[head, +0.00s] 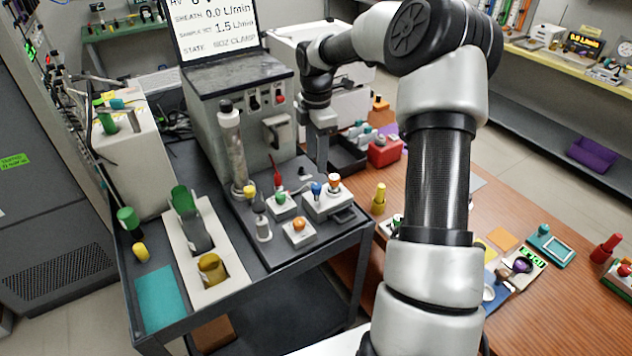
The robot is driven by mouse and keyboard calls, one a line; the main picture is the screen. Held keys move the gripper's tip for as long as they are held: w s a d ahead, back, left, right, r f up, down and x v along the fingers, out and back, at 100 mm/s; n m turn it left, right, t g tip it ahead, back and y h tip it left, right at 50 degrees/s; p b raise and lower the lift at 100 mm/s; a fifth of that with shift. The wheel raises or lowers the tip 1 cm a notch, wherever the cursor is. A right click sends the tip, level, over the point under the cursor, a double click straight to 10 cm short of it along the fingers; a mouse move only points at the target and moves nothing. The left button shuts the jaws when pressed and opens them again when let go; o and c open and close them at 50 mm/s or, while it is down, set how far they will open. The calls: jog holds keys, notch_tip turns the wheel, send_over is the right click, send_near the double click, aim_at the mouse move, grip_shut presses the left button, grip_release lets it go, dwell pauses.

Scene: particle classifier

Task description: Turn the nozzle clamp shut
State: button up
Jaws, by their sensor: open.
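The classifier (205,110) is a grey box with a screen (215,30) on top, which reads sheath 0.0 L/min, sample set 1.5 L/min and a state line like "NOZ CLAMP". A pale upright column (231,150) with a dark top stands at its front left. A grey handle-like part (277,131) is on its front face. I cannot tell which part is the nozzle clamp. My gripper (316,165) points down by the classifier's front right corner, above the bench, open, with nothing visible in it. Its fingertips are small and hard to make out.
Several coloured knobs on small blocks (299,232) stand on the dark bench before the classifier. A pale tray (205,290) with green and yellow parts lies front left. A red box (385,152) is right of my gripper. My arm hides part of the wooden table (520,190).

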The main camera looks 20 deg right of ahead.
aim_at(316, 185)
notch_tip(316, 185, down, 9)
jog(key=shift+f, duration=0.2)
jog(key=c, duration=1)
jog(key=shift+c, duration=0.2)
